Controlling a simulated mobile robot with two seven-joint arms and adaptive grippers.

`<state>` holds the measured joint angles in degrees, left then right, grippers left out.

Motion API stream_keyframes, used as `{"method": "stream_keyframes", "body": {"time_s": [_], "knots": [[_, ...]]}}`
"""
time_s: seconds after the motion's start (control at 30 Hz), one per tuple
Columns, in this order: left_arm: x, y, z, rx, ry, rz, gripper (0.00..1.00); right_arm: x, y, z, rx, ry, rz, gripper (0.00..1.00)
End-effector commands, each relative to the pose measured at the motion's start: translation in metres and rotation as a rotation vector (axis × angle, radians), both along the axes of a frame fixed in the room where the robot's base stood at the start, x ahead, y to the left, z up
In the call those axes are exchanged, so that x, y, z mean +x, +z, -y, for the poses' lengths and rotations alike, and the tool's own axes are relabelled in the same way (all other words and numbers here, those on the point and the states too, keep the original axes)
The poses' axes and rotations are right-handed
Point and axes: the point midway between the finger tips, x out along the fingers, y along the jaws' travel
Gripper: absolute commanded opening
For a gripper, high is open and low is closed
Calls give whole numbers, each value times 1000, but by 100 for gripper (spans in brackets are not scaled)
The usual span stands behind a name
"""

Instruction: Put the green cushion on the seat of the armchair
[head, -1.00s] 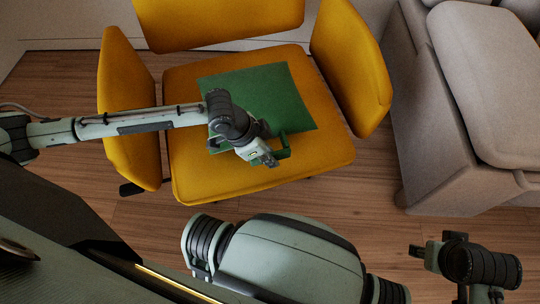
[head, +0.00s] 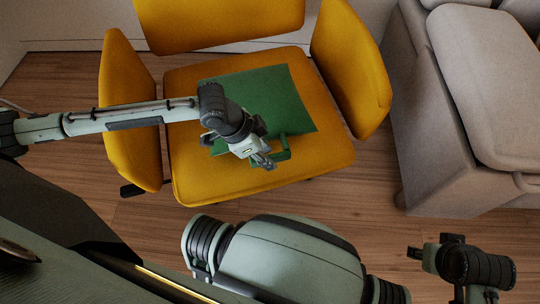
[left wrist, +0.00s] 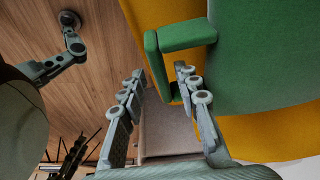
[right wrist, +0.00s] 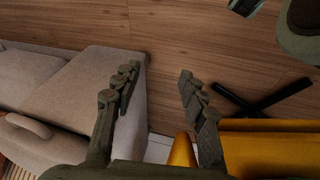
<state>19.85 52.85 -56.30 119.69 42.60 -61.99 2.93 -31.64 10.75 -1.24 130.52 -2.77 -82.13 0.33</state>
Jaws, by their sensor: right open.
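The green cushion (head: 275,97) lies on the seat of the yellow armchair (head: 320,165), between its two side panels. A green handle (head: 284,152) sticks out from its front edge. The handle also shows in the left wrist view (left wrist: 185,36). My left gripper (head: 265,161) is over the seat beside the handle. Its fingers are apart in the left wrist view (left wrist: 160,78), with the handle close to the right-hand finger and not clamped. My left wrist hides part of the cushion. My right gripper (right wrist: 159,72) is open and empty, away from the armchair's seat.
A grey sofa (head: 440,130) stands to the right of the armchair, with a strip of wooden floor (head: 375,165) between them. The armchair's backrest (head: 220,20) is at the far side, near a pale wall. Floor in front of the armchair is clear.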

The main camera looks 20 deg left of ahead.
Motion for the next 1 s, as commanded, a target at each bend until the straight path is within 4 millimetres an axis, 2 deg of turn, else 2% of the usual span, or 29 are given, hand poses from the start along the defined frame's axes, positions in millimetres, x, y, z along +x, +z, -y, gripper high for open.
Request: {"method": "stream_keyframes", "body": {"time_s": [0.03,0.2,0.4,0.57,0.87,1.0], "knots": [[-2,13,-4,1,-1,3,32,0,-8,-1,5,-2,-12,42],[-11,48,-16,2,1,2,32,4,-21,-2,12,1,-15,42],[-18,76,-26,2,1,2,32,6,-34,-2,18,2,-20,42],[-21,86,-28,0,1,0,32,6,-38,-2,20,3,-21,42],[-22,87,-28,-1,1,1,32,6,-39,-2,20,3,-20,42],[-16,83,-16,-20,9,22,32,8,-39,-2,20,3,-18,42]]}}
